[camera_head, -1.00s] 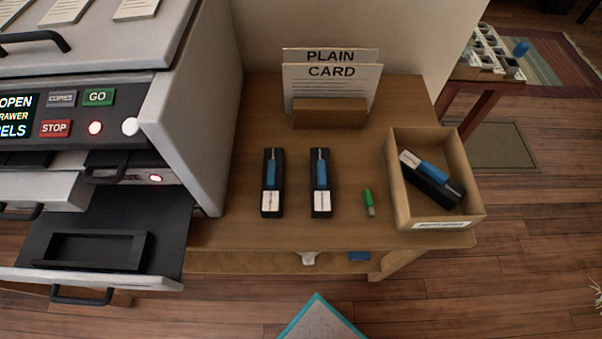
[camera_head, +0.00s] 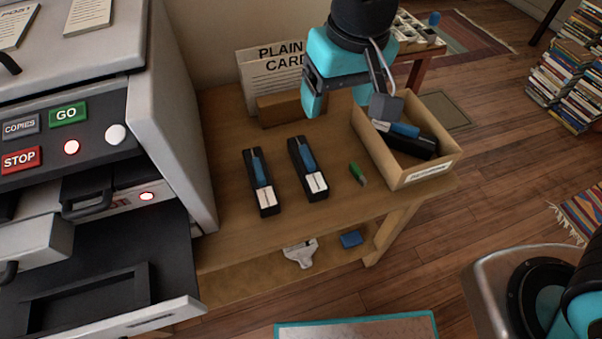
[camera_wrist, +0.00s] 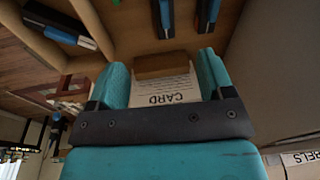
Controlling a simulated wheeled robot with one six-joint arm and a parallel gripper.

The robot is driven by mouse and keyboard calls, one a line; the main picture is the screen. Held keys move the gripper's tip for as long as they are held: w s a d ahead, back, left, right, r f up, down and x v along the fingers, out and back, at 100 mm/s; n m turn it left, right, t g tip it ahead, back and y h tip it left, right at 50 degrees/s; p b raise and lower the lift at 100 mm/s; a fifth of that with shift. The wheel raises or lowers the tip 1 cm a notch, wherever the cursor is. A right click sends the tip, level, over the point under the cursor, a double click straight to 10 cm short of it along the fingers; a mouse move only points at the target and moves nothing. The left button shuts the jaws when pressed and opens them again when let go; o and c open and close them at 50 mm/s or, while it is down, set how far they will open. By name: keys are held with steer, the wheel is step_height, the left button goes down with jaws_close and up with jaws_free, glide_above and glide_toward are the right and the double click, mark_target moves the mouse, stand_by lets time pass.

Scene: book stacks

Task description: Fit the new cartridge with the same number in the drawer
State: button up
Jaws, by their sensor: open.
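A third cartridge (camera_head: 425,146) lies in the open box (camera_head: 405,176) at the right, partly hidden by my gripper. The pulled-out black drawer (camera_head: 165,255) of the machine has an empty rectangular recess. My gripper (camera_head: 348,98) is open and empty above the table's back, between the card stand and the box. The wrist view also shows my fingers (camera_wrist: 163,78) apart, with the cartridges upside down beyond.
A green marker (camera_head: 357,173) lies between the right cartridge and the box. A plain card stand (camera_head: 280,107) is at the table's back. The machine (camera_head: 165,110) borders the table's left. A blue item (camera_head: 351,239) lies on the lower shelf.

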glide_toward(307, 155)
steer(key=shift+m+t+h, duration=0.3)
steer(key=shift+m+h, duration=0.1)
steer(key=f, duration=0.2)
steer(key=f+b, duration=0.1)
steer(key=f, duration=0.1)
steer(key=a+f+b, duration=0.1)
steer(key=f, duration=0.1)
steer(key=shift+w+f, duration=0.2)
steer(key=shift+w+f+b, duration=0.2)
steer(key=shift+f+b, duration=0.05)
steer(key=shift+f, duration=1.3)
steer(key=shift+w+f+b, duration=0.25)
steer(key=shift+f, duration=1.25)
steer(key=shift+c, duration=0.2)
steer(key=c, duration=1.2)
steer(key=shift+o, duration=0.2)
steer(key=shift+r, duration=0.1)
